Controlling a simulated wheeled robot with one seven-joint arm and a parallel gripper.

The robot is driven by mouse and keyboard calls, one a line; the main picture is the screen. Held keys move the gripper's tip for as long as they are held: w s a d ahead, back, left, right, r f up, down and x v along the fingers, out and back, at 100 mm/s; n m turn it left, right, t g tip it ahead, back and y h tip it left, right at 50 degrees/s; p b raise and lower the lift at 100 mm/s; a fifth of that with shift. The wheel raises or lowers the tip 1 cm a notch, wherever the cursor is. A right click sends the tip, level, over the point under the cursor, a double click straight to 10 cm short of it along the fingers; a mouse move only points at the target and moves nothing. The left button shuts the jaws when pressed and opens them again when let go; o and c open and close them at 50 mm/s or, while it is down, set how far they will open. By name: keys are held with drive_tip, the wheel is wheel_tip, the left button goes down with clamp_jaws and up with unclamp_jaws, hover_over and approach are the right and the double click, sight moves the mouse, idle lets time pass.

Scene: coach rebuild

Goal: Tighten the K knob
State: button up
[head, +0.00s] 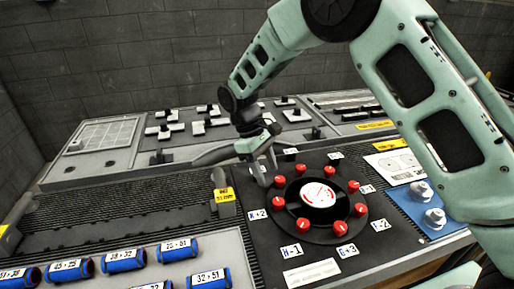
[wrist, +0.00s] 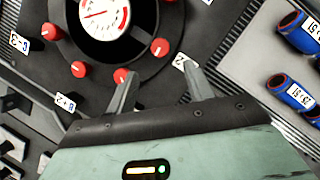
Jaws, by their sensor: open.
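The K knob (head: 277,204) is a small red knob at the left of a black ring of red knobs, beside the white label (head: 257,214) reading K+2. In the wrist view I take it to be the red knob (wrist: 159,46) above the fingertip gap, with its label (wrist: 184,62) partly covered by a finger. My gripper (head: 265,172) is open and empty, pointing down near the ring's left back edge. In the wrist view its fingers (wrist: 162,75) are spread, the left one beside another red knob (wrist: 122,76). Whether they touch anything, I cannot tell.
A white gauge (head: 318,195) sits inside the ring. Several other red knobs (head: 302,224) surround it. Blue labelled cylinders (head: 125,260) lie at the front left, and silver knobs (head: 434,217) stand on a blue plate at the right. A yellow-tagged lever (head: 221,190) stands left of the ring.

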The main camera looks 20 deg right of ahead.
drive_tip(key=v, duration=0.7)
drive_tip(key=shift+r+b, duration=0.3)
drive_tip(key=shift+w+a, duration=0.1)
